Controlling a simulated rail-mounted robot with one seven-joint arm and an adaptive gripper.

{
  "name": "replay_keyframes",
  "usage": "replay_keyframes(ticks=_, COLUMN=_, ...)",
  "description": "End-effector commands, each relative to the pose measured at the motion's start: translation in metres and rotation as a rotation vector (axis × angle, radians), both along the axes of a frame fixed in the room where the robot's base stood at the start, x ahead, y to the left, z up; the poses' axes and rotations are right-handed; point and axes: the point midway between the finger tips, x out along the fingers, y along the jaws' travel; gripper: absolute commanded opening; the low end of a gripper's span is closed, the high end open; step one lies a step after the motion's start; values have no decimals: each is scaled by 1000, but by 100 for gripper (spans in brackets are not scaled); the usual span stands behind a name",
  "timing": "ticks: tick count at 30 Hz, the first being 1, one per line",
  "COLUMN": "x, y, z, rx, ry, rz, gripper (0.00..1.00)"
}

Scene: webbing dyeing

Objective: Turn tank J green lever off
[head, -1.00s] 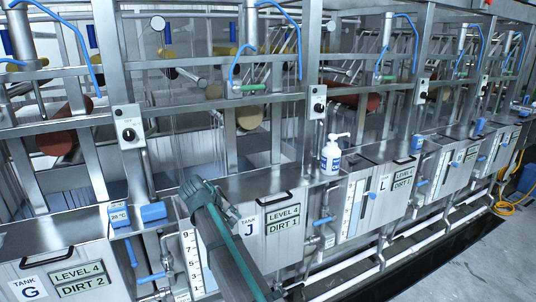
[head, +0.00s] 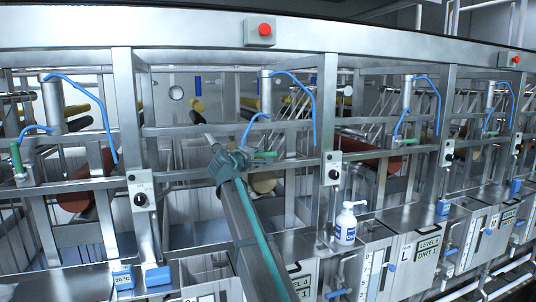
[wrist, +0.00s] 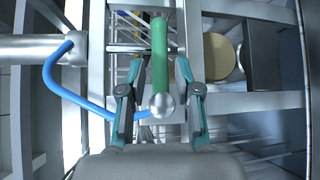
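The green lever (head: 265,154) sticks out sideways from the piping above the tank whose J label is hidden behind my arm. In the wrist view the green lever (wrist: 160,55) stands upright in the picture, with a round metal end toward me. My gripper (head: 228,162) is right beside the lever in the head view. In the wrist view the fingers of my gripper (wrist: 156,72) are apart, one on each side of the lever. I see gaps between fingers and lever; contact is not clear.
A blue hose (wrist: 75,95) curves left of the fingers. Steel frame rails (head: 390,150) surround the lever. Another green lever (head: 16,157) is at the far left. A switch box (head: 332,170) and a pump bottle (head: 346,224) are to the right.

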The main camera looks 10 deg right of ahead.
Motion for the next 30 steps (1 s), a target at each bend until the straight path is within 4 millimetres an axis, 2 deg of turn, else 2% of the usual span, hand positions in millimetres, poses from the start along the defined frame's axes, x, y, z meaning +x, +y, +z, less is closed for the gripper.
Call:
replay_keyframes(ticks=1, x=10, y=-6, z=2, rx=1, ry=2, rz=-2, gripper=33)
replay_keyframes(ticks=6, x=33, y=-22, z=-2, rx=2, ry=1, rz=-2, gripper=33)
replay_keyframes(ticks=12, x=51, y=-35, z=-7, rx=2, ry=1, rz=-1, gripper=33)
replay_keyframes(ticks=25, x=56, y=-40, z=-10, rx=3, ry=-1, rz=-1, gripper=33)
replay_keyframes(ticks=30, x=56, y=-40, z=-10, rx=3, ry=-1, rz=-1, gripper=5)
